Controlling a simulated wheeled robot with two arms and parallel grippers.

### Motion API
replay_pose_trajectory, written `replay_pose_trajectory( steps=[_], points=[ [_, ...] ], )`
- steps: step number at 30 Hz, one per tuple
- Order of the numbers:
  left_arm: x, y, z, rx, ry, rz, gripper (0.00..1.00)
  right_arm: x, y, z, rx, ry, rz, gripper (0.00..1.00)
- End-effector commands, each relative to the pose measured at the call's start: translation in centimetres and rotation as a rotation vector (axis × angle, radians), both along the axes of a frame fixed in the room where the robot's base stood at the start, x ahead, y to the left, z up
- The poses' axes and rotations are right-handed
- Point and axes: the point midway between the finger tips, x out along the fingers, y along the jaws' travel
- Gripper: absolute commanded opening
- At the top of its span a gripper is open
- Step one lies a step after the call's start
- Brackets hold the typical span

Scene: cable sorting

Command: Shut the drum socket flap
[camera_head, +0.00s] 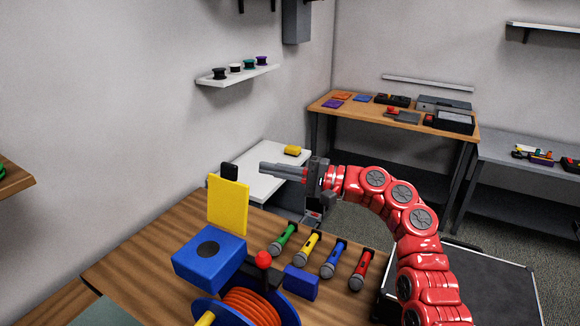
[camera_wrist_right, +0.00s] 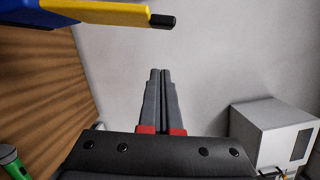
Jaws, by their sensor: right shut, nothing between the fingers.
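The cable drum (camera_head: 283,311) has blue flanges and an orange cable wound on it. My right gripper (camera_head: 262,169) is shut and empty, pointing left, to the right of the flap's top. My left gripper is not in view.
Green (camera_head: 284,240), yellow (camera_head: 306,249), blue (camera_head: 333,258) and red (camera_head: 361,270) microphone-shaped connectors lie right of the drum on the wooden table (camera_head: 150,250). A red knob (camera_head: 263,260) and blue block (camera_head: 301,282) are near the drum. A white table (camera_head: 262,182) stands behind.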

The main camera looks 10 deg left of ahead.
Motion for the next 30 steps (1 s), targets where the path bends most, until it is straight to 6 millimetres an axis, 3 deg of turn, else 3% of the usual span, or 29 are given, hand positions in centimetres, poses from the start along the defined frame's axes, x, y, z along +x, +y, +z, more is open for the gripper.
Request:
replay_pose_trajectory(
  steps=[6,18,30],
  points=[
    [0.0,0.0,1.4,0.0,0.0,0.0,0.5,0.3,3.6,0.4,-0.002,0.001,0.001,0.0],
    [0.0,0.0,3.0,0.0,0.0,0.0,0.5,-2.8,4.4,1.1,0.0,0.0,0.002,0.0],
    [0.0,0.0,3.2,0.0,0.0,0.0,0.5,-3.3,4.5,1.1,-0.001,-0.001,-0.002,0.0]
  ],
)
